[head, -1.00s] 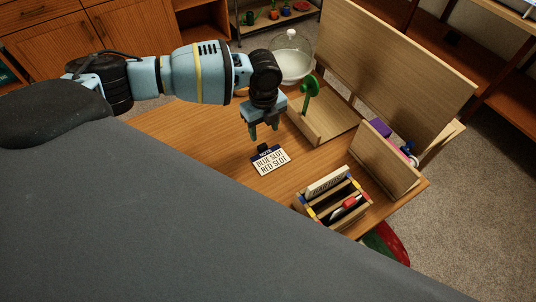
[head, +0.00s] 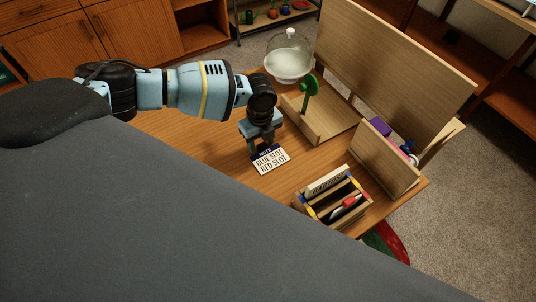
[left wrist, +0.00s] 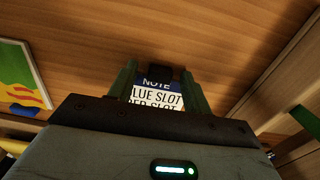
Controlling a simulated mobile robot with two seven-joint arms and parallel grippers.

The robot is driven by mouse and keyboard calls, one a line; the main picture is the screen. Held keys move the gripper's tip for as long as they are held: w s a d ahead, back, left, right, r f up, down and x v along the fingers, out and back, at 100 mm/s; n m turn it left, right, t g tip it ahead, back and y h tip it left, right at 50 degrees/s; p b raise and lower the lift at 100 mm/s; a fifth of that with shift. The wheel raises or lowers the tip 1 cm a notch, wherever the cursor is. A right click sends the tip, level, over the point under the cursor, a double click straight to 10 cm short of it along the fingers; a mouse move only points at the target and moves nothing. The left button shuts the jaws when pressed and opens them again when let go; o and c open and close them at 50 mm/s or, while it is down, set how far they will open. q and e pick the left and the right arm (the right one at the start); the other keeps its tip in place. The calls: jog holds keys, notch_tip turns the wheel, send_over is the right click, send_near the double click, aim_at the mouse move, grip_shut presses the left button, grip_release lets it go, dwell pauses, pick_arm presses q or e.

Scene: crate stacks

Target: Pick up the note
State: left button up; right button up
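The note (head: 271,161) is a small white card with a dark blue top band, reading "NOTE", "BLUE SLOT", "RED SLOT". It lies on the wooden table with a small black block at its top edge. My left gripper (head: 266,147) is low over this top edge. In the left wrist view, the green fingers of the gripper (left wrist: 160,68) stand apart, one on each side of the black block and the note (left wrist: 158,95). The gripper body hides the note's lower part there. Whether a finger touches the block cannot be told. My right gripper is not in view.
Behind are a wooden stand (head: 318,128) with a green round piece (head: 309,86), and a glass dome (head: 289,55). A tall wooden panel (head: 400,60) bounds the back right. The table (head: 190,125) left of the note is bare.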

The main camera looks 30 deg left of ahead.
aim_at(262, 144)
pick_arm(q)
jog(key=c, duration=0.9)
jog(key=shift+r, duration=0.15)
notch_tip(262, 144, up, 10)
jog(key=shift+p, duration=0.3)
